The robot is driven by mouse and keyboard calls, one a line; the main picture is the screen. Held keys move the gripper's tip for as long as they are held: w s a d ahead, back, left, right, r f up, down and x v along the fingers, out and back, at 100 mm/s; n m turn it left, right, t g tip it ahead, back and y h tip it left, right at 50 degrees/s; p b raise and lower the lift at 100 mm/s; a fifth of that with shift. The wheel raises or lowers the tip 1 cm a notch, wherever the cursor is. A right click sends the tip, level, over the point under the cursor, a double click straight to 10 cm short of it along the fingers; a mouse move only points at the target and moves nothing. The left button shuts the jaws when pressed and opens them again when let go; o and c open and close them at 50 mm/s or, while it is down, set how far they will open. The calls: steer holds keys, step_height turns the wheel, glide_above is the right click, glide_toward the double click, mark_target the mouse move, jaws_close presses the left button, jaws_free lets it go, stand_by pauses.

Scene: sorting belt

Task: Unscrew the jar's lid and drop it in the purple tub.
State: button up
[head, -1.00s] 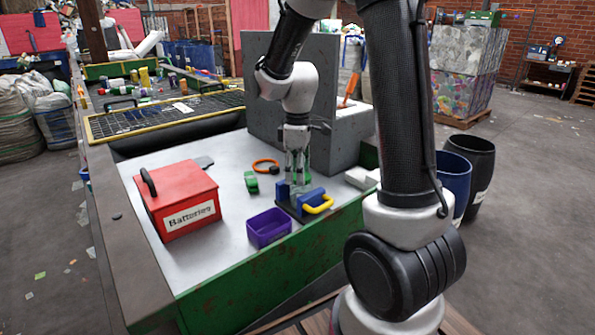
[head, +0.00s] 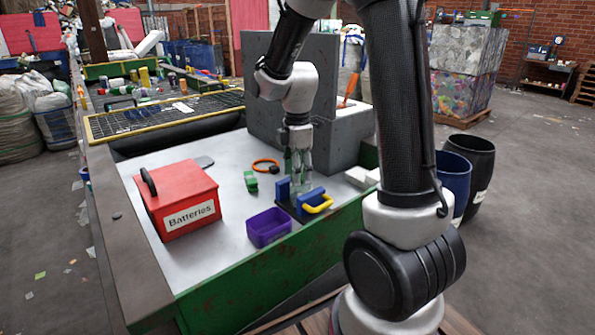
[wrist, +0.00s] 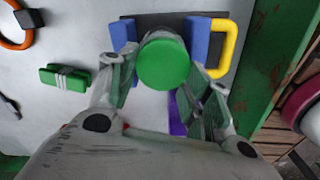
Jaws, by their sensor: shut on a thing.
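The jar stands in a blue clamp (head: 312,195) with a yellow handle (head: 319,205), which also shows in the wrist view (wrist: 226,48). Its round green lid (wrist: 164,64) faces the wrist camera and hides most of the jar below. My gripper (head: 300,172) points down over the clamp, its fingers shut on either side of the lid. I cannot tell whether the lid is loose from the jar. The purple tub (head: 268,229) sits just left of the clamp, with nothing seen inside it. Part of it shows behind my right finger in the wrist view (wrist: 176,112).
A red batteries box (head: 177,200) stands left of the tub. A green item with a pale band (head: 250,181) and an orange ring (head: 266,165) lie behind it. A grey block wall (head: 262,100) rises behind my gripper. The bench between box and tub is clear.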

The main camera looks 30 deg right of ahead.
steer(key=n, duration=0.4)
steer(key=shift+n, duration=0.4)
steer(key=n, duration=0.4)
steer(key=shift+n, duration=0.4)
steer(key=o, duration=1)
steer(key=shift+o, duration=0.2)
steer(key=shift+r, duration=2.5)
